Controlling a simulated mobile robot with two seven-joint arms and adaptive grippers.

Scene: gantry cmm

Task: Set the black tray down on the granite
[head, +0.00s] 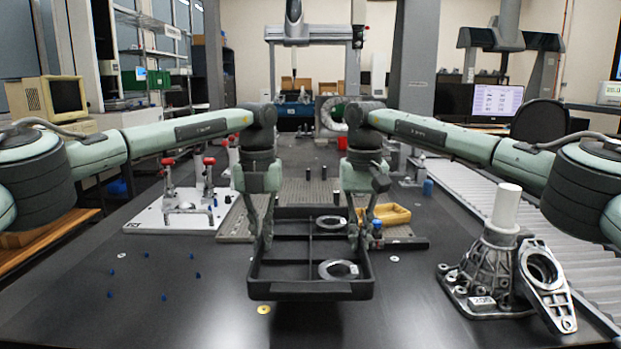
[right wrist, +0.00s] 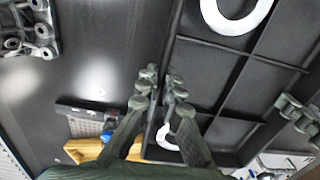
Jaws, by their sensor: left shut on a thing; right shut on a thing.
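The black tray (head: 312,291) is in the middle of the head view, divided into several compartments. A pale ring (head: 324,271) lies in its front right compartment and another ring (head: 319,223) in its back right one. My left gripper (head: 265,240) is shut on the tray's left wall. My right gripper (head: 357,236) is shut on its right wall; the right wrist view shows the fingertips (right wrist: 161,88) pinching that wall. The tray looks roughly level, above the dark granite (head: 200,322), with a dark shadow below its front. Its underside is hidden.
A metal casting with a white cylinder (head: 507,205) and a tilted bracket (head: 545,275) stand at right. A white fixture plate (head: 180,213) is at left, with small blue pins nearby.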

